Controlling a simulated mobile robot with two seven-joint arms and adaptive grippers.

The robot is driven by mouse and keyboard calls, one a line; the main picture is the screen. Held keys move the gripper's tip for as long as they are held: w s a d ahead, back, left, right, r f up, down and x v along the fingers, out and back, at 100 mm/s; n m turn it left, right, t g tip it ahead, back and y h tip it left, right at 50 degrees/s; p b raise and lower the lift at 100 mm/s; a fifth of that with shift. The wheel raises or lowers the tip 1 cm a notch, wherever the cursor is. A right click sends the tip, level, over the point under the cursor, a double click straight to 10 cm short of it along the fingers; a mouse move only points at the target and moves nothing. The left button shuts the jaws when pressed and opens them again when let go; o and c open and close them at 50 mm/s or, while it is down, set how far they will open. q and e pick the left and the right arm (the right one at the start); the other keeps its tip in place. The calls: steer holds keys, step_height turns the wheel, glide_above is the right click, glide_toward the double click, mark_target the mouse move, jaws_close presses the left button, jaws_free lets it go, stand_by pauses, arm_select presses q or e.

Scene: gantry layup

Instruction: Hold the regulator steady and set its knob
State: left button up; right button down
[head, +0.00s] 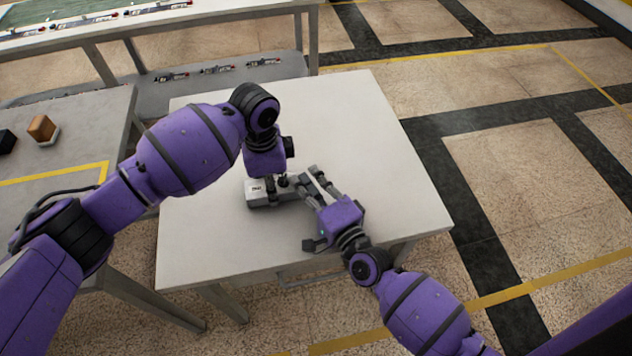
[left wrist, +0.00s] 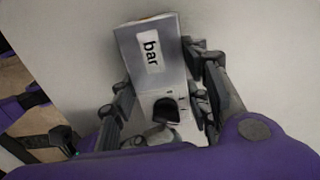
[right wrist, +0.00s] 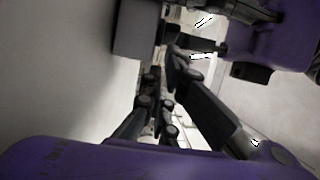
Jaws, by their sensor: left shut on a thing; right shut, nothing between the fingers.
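The regulator (head: 258,194) is a small grey box lying on the white table. Its "bar" label faces up in the left wrist view (left wrist: 153,52). My left gripper (head: 278,188) reaches down from above and is shut on the regulator, with a finger along each side. A dark round part, seemingly the knob (left wrist: 166,108), shows between the left fingers. My right gripper (head: 307,178) is shut and empty, with its fingertips close to the regulator's right end. Whether they touch the knob is hidden. In the right wrist view the dark fingers crowd the centre.
The white table (head: 370,120) is clear behind and to the right. A grey table (head: 70,125) at the left holds an orange-brown block (head: 41,127) and a black block (head: 6,140). A bench with a shelf of small parts (head: 215,70) stands behind.

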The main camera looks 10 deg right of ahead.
steer(key=shift+w+a, duration=0.3)
steer(key=shift+a, duration=0.05)
arm_select(q)
steer(key=shift+d, duration=0.1)
arm_select(e)
steer(key=d, duration=0.1)
steer(key=s+d, duration=0.2)
steer(key=d, duration=0.1)
steer(key=shift+d+f, duration=0.1)
steer(key=v, duration=0.9)
steer(key=shift+s+d, duration=0.15)
steer(key=shift+s, duration=0.1)
arm_select(q)
steer(key=o, duration=1.6)
steer(key=shift+o, duration=0.2)
